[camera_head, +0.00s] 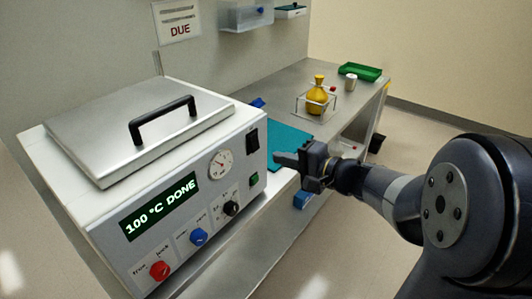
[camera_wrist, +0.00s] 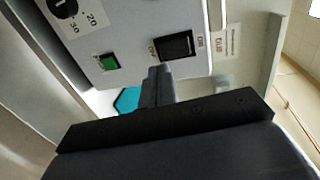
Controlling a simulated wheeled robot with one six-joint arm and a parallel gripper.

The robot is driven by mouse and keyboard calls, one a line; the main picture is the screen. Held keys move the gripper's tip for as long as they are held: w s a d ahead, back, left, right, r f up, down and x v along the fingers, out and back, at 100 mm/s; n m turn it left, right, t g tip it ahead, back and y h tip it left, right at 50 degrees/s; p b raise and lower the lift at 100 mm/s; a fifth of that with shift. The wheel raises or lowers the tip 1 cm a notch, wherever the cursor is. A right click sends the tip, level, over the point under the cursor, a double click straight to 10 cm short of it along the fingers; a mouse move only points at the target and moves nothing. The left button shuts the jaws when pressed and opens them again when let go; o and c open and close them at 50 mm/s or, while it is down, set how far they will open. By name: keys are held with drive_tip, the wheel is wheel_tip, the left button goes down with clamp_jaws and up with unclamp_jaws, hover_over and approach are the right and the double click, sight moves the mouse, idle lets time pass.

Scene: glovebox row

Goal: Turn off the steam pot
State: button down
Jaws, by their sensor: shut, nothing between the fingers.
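The steam pot (camera_head: 75,215) is a white box with a flat metal lid and black handle, at the left in the head view. Its display (camera_head: 157,207) reads "100 °C DONE". Its front has red, blue and black knobs, a dial, a green square button (camera_head: 254,179) and a black rocker switch (camera_head: 252,140). My gripper (camera_head: 279,158) is shut and empty, beside the panel's right end. In the wrist view the closed fingertips (camera_wrist: 160,72) appear just below the rocker switch (camera_wrist: 175,45), right of the green button (camera_wrist: 108,62). I cannot tell whether they touch the panel.
A teal mat (camera_head: 288,143) lies behind my gripper on the metal bench. Further back are a yellow flask (camera_head: 317,95) in a clear rack, a small metal cup (camera_head: 351,82) and a green tray (camera_head: 361,72). Open floor lies right of the bench.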

sight(255, 151)
drive_tip(key=x, duration=0.5)
drive_tip(key=shift+w+a, duration=0.2)
drive_tip(key=shift+w+a+f+y+b, duration=0.15)
drive_tip(key=shift+y+b, duration=0.15)
drive_tip(key=shift+b, duration=0.9)
